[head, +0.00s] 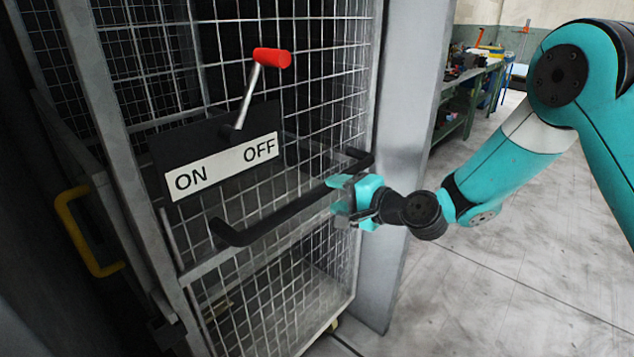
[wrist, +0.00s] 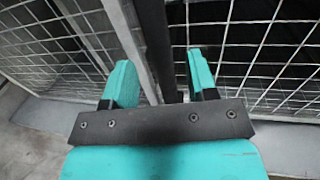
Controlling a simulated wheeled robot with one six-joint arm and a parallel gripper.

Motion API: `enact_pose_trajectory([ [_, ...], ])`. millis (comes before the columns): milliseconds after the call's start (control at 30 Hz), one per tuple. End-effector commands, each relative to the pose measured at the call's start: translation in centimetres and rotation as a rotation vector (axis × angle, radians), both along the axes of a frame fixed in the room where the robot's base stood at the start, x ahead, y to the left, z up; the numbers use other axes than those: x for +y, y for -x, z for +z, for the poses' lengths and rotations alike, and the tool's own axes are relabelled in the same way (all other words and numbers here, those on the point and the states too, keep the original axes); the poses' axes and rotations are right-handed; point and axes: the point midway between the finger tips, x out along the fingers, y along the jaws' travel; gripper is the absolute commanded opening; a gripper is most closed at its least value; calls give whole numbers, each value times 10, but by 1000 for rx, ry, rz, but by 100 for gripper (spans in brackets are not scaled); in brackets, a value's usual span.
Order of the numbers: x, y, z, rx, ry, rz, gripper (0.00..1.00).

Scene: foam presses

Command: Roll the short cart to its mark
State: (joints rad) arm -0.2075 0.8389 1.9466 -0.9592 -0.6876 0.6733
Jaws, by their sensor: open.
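A tall wire-mesh cart (head: 300,300) with a grey frame fills the left and middle of the head view. I cannot tell whether it is the short cart. A black handle bar (head: 285,218) runs across its front. My gripper (head: 348,196) is open at the right part of this bar. In the wrist view the dark bar (wrist: 157,40) lies between the spread fingers of my gripper (wrist: 160,68); I cannot tell whether they touch it. Above the bar, a lever with a red knob (head: 272,58) leans towards OFF on an ON/OFF plate (head: 221,166). No floor mark is clearly visible.
A grey post (head: 405,130) stands close to the right of the cart. A yellow handle (head: 78,235) shows at the left. A green workbench (head: 465,95) with clutter stands at the back right. The pale floor (head: 500,290) at the right is clear.

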Motion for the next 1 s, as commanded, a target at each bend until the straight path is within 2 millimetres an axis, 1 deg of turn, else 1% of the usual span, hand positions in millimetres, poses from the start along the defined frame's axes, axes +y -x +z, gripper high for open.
enact_pose_trajectory([
  [33, 11, -6, 1, -2, -1, 3, 53],
  [100, 21, -15, -3, -1, 1, 3, 53],
  [300, 42, -32, -10, 0, 1, 2, 53],
  [500, 49, -38, -12, 0, 1, 0, 53],
  [733, 49, -38, -13, 0, 1, 0, 53],
  [767, 49, -38, -13, 0, 1, 0, 46],
  [800, 49, -38, -13, 0, 1, 0, 37],
  [867, 49, -38, -13, 0, 1, 0, 23],
  [900, 49, -38, -13, 0, 1, 0, 14],
  [967, 49, -38, -13, 0, 1, 0, 0],
  [1000, 49, -38, -13, 0, 1, 0, 0],
])
